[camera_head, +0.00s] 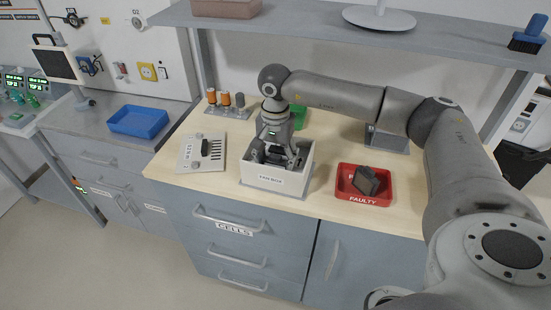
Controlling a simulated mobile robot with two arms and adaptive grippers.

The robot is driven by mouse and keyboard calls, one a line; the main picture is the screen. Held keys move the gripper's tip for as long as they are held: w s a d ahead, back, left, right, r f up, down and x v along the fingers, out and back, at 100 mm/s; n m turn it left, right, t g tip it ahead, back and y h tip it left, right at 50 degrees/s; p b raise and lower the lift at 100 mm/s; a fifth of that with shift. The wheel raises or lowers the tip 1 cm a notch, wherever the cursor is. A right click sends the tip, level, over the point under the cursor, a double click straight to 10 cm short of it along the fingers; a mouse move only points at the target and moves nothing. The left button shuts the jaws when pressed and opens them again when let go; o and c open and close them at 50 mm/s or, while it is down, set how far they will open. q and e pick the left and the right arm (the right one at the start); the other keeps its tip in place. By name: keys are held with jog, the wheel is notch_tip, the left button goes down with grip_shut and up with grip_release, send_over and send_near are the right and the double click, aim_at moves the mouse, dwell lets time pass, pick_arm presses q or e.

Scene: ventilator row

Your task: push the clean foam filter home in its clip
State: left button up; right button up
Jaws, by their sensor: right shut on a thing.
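My right gripper (278,150) reaches down into a white open-topped box labelled "FAN BOX" (270,180) on the wooden bench. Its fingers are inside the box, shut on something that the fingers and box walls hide. I cannot make out the clean foam filter or its clip. A dark grey square piece (366,180) lies tilted in a red tray labelled "FAULTY" (362,199), right of the box. My left gripper is not in view.
A grey panel with a black part (203,152) lies left of the box. Orange and grey cylinders (225,99) stand behind it. A green container (299,117) and a grey bin (388,139) are at the back. A shelf (300,25) overhangs. A blue tray (138,121) sits on the left counter.

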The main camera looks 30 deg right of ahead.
jog(key=shift+s+f, duration=0.1)
jog(key=shift+f, duration=0.15)
jog(key=o, duration=1)
jog(key=shift+c, duration=0.2)
jog(key=shift+r, duration=0.2)
jog(key=shift+r+p, duration=1.95)
jog(key=shift+r, duration=1.45)
